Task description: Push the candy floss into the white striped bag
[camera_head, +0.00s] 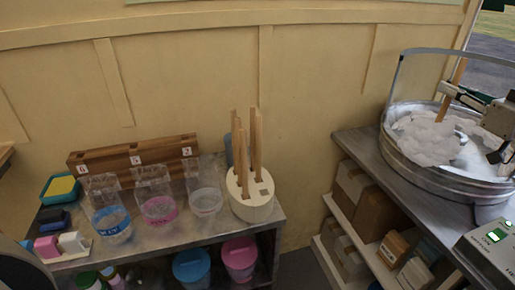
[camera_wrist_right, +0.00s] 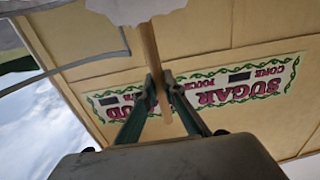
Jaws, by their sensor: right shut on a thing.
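My right gripper (camera_head: 449,90) is at the upper right, shut on a wooden stick (camera_head: 457,74). The stick also shows between the two fingers in the right wrist view (camera_wrist_right: 150,50). Its lower end reaches into white candy floss (camera_head: 425,139) in the round metal pan, and a white mass of floss (camera_wrist_right: 135,10) sits at the stick's far end in the right wrist view. The clear bag with the white band (camera_head: 206,202) stands upright on the left table, right of the pink-banded bag. My left gripper is not in view.
The blue-banded bag (camera_head: 110,222) and pink-banded bag (camera_head: 158,208) stand beside it. A wooden rack (camera_head: 135,155) is behind them. A round cream holder (camera_head: 252,208) with upright sticks stands at the table's right. A gap separates this table from the pan's counter (camera_head: 365,145).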

